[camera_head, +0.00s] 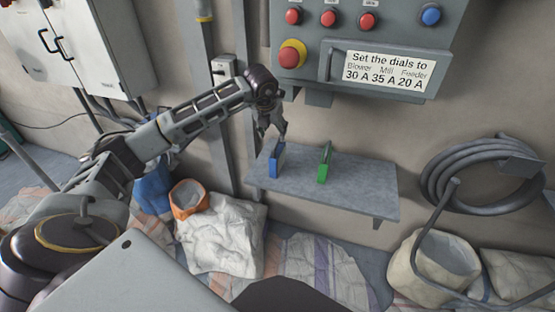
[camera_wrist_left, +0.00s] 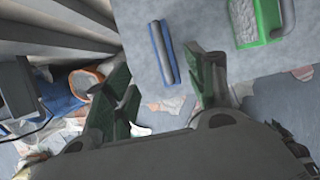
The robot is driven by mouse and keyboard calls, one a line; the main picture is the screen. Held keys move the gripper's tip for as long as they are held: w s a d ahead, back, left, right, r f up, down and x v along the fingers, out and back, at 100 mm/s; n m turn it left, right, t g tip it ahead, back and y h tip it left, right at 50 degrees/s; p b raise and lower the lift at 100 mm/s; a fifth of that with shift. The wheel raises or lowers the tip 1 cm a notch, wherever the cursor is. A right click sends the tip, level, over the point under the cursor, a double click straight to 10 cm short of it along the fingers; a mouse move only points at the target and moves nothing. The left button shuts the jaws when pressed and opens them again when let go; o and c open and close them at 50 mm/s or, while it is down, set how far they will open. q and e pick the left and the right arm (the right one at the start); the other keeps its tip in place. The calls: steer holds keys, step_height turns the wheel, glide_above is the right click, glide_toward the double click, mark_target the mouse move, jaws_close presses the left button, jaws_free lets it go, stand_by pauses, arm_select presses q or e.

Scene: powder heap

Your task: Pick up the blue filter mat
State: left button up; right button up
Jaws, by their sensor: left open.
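The blue filter mat (camera_head: 276,160) stands on edge near the left end of the grey shelf (camera_head: 350,193). In the left wrist view the blue mat (camera_wrist_left: 162,52) shows as a narrow upright piece with a grey face and blue edge. My left gripper (camera_head: 273,132) is just above the blue mat, pointing down. In the wrist view its two fingers (camera_wrist_left: 158,72) are spread apart, with the blue mat in line with the gap and nothing held. My right gripper is not in view.
A grey control panel (camera_head: 345,75) with red and blue buttons hangs on the wall above the shelf. The right half of the shelf is bare. White sacks (camera_head: 218,235) lie below, and a coiled hose (camera_head: 440,172) hangs at right.

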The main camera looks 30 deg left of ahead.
mark_target(277, 150)
arm_select(q)
steer(key=x, duration=0.6)
steer(key=shift+w+f, duration=0.15)
steer(key=shift+f, duration=0.1)
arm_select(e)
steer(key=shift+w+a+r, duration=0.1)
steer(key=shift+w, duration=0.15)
arm_select(q)
steer(key=shift+f, duration=0.1)
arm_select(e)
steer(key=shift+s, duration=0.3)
arm_select(q)
steer(key=shift+w+d+f, duration=0.1)
steer(key=shift+f, duration=0.45)
steer(key=x, duration=0.2)
steer(key=shift+d+f, duration=0.15)
steer(key=shift+f, duration=0.35)
steer(key=shift+w+f, duration=0.15)
steer(key=shift+f, duration=0.35)
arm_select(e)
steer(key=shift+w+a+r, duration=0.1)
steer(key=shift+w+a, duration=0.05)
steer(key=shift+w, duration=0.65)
arm_select(q)
steer(key=shift+c, duration=0.2)
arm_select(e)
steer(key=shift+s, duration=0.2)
